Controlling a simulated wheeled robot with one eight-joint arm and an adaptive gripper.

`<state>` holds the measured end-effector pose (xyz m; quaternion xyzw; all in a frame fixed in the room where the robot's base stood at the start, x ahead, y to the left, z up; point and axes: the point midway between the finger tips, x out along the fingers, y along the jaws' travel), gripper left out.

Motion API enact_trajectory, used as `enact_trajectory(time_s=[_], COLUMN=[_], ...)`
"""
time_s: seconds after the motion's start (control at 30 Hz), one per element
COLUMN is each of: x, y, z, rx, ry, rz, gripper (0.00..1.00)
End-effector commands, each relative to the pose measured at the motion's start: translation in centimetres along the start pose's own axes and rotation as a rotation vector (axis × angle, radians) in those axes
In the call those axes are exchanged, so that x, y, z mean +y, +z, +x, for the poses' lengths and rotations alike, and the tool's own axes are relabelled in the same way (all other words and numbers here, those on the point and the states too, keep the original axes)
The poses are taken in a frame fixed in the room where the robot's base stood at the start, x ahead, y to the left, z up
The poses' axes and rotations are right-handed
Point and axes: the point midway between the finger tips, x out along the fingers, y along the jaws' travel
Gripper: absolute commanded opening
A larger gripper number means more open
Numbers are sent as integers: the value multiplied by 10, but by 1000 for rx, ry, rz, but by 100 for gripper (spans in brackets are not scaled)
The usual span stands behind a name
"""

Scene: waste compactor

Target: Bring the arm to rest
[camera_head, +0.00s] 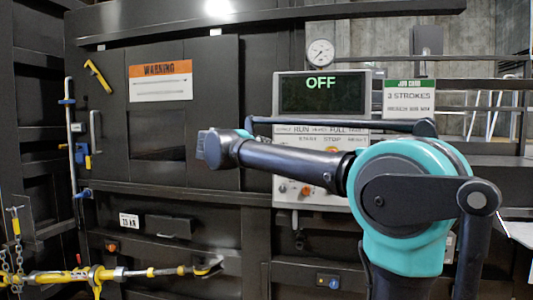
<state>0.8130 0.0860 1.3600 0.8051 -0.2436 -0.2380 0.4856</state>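My arm, teal and dark grey, fills the right side of the head view and reaches left across the front of the control panel (281,95). Its far end (212,149) is a small grey block pointing left, in front of the dark compactor door. I cannot make out fingers there, so whether my gripper is open or shut does not show. The panel's screen (321,93) reads "OFF" in green. My arm hides part of the panel's buttons below the screen. The arm's end appears apart from the door's handle.
The compactor front (200,90) has an orange "WARNING" sign (160,80) and a pale door handle (96,132). A yellow ratchet bar with chain (105,275) crosses the lower left. A gauge (320,52) and job card (409,98) sit above.

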Motion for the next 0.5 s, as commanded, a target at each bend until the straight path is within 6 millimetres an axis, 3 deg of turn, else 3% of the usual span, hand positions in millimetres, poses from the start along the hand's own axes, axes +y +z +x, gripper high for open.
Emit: enact_trajectory(time_s=[0.27, 0.37, 0.5], x=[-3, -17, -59], y=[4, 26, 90], z=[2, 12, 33], rx=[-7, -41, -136], ry=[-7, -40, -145], rz=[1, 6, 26], gripper=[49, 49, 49])
